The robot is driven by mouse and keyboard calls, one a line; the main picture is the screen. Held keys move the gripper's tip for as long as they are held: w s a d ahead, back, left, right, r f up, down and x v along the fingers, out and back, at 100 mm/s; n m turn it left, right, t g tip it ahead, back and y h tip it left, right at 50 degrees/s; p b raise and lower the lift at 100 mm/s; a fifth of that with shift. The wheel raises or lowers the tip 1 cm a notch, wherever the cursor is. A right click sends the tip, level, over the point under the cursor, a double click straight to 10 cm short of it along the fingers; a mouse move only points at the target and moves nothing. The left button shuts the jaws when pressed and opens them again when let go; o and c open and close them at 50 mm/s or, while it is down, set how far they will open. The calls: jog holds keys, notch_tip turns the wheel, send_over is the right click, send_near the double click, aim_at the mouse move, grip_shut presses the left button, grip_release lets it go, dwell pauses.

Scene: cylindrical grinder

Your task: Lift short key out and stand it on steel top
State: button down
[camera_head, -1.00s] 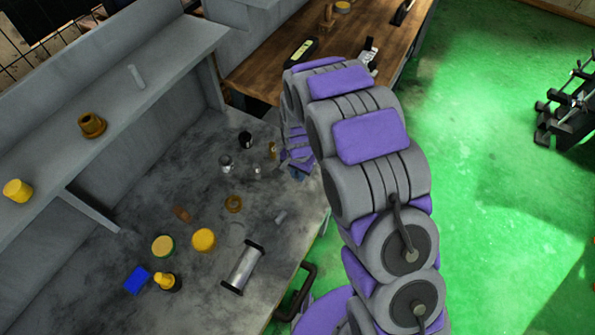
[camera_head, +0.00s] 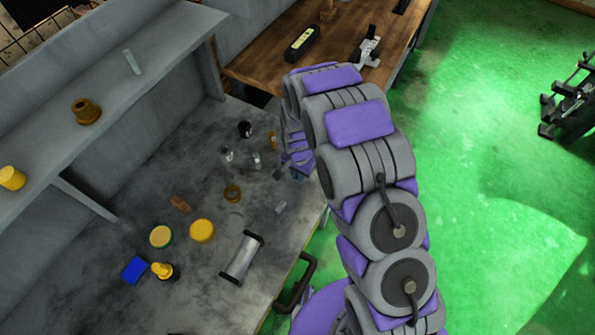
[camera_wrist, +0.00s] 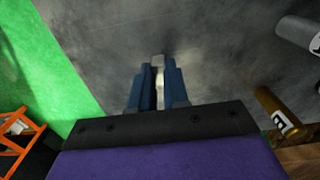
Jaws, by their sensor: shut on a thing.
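My gripper (camera_wrist: 158,88) is shut, its two blue fingers close together around a small pale metal piece (camera_wrist: 158,62), which I take for the short key. The piece sticks out a little past the fingertips over the grey steel top (camera_wrist: 215,70). I cannot tell whether it touches the top. In the head view my gripper (camera_head: 298,172) is at the right edge of the steel top (camera_head: 130,205), largely hidden by my arm, and the held piece cannot be made out.
An amber bottle (camera_head: 272,140), clear jars (camera_head: 227,155) and a black item (camera_head: 245,129) stand left of my gripper. A shelf (camera_head: 110,85) overhangs the back. Green floor lies right.

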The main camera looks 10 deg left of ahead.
jog(key=shift+f, duration=0.45)
dwell(0.5)
jog(key=c, duration=1)
grip_release()
jog(key=shift+c, duration=0.2)
notch_tip(320, 180, up, 17)
jog(key=p, duration=0.2)
jog(key=shift+r, duration=0.1)
jog(key=s+d+r+n, duration=0.1)
jog(key=s+d+r, duration=0.9)
jog(key=d+r, duration=0.35)
jog(key=s+d+r+n+g, duration=0.1)
jog(key=s+d, duration=0.3)
jog(key=s, duration=0.6)
jog(key=s+d+r+n, duration=0.1)
jog(key=s+d+r, duration=0.2)
jog(key=s, duration=0.8)
jog(key=d+b, duration=0.1)
jog(key=d, duration=0.1)
jog(key=shift+d+n+g, duration=0.3)
jog(key=shift+n+g, duration=0.1)
